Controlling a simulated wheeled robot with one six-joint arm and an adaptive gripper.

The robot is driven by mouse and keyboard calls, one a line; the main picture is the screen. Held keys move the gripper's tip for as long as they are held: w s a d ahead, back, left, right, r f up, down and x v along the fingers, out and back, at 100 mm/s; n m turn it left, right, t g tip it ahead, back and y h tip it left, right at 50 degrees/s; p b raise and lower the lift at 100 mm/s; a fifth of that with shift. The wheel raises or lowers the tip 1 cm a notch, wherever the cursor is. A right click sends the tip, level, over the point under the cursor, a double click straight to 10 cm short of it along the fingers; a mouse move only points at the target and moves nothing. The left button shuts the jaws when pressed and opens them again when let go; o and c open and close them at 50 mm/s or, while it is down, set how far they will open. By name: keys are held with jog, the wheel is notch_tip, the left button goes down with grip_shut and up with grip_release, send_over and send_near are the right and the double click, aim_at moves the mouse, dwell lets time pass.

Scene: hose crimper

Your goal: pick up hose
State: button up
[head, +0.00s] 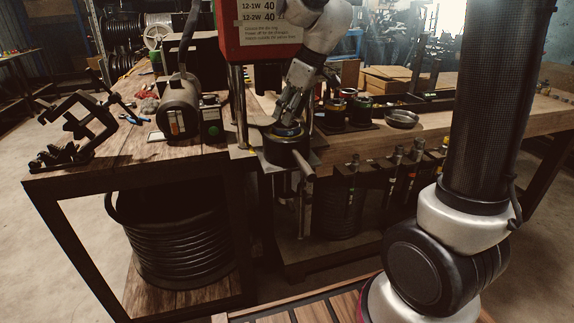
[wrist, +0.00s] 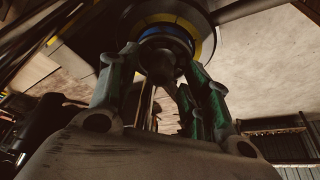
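My gripper (head: 287,113) points down at the crimper's round black head (head: 286,150), which has a blue and yellow ring. In the wrist view, two green-padded fingers of my gripper (wrist: 162,75) stand apart just below that ringed head (wrist: 165,25). A dark stub hangs from the ring's centre between the fingertips; I cannot tell whether it is the hose or whether the fingers touch it. A large coil of black ribbed hose (head: 180,240) lies on the shelf under the bench at left. No other hose piece can be made out clearly.
The red crimper panel (head: 265,30) rises behind my gripper. A grey handle (head: 304,166) juts from the crimper's front. A grey cylindrical motor (head: 180,106), a clamp stand (head: 80,130) and a round metal dish (head: 401,119) stand on the wooden bench (head: 110,165).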

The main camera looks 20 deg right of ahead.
grip_shut()
jog(key=shift+r, duration=0.1)
